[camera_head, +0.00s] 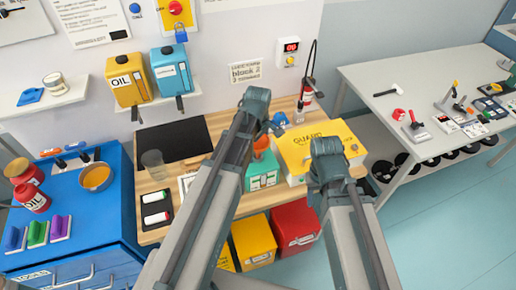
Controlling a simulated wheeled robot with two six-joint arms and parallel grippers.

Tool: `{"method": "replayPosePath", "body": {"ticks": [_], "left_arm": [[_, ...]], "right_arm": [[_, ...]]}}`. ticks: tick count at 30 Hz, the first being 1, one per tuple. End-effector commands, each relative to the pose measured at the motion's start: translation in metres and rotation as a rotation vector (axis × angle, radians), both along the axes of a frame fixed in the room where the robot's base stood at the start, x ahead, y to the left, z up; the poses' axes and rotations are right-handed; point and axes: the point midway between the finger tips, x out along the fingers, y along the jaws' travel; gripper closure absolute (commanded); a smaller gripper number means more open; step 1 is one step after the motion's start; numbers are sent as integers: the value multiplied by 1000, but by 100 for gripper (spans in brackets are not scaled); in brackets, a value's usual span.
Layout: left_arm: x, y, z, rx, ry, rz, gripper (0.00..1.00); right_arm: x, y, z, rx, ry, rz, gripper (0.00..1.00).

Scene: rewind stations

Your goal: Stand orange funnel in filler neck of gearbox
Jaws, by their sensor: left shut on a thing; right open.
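The orange funnel (262,144) shows in small part just below my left gripper (266,128), which is shut on it. The arm hides much of it. The teal gearbox (263,174) stands on the wooden bench directly below the funnel in the picture. Its filler neck is hidden, so I cannot tell whether the funnel is in the neck or above it. My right gripper (329,162) is open, in front of the yellow guard, to the right of the gearbox; its fingertips are hard to make out.
The yellow guard (312,138) sits close to the gearbox's right. A clear cup (154,164) and a black mat (172,141) are left on the bench. Yellow and red bins (294,226) stand below. A blue cabinet (98,218) is left, a grey tool table (400,75) right.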

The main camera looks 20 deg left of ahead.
Motion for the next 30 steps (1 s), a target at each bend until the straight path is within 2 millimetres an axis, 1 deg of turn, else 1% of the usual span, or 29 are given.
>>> {"method": "replayPosePath", "body": {"ticks": [10, 11, 20, 22, 26, 30], "left_arm": [[0, 0, -9, 0, 0, 0, 59], [0, 0, -8, 0, 0, 0, 0], [0, 0, -8, 0, 0, 0, 0], [0, 0, -5, 0, 0, 0, 0], [0, 0, 3, 0, 0, 0, 0], [0, 0, 18, 0, 0, 0, 0]], "right_arm": [[0, 0, -9, 0, 0, 0, 50], [0, 0, -8, 0, 0, 0, 50], [0, 0, -8, -1, 0, 5, 50], [0, 0, -5, -1, 0, 4, 50], [0, 0, 3, -1, 0, 3, 50], [0, 0, 18, 0, 0, 1, 50]]}}
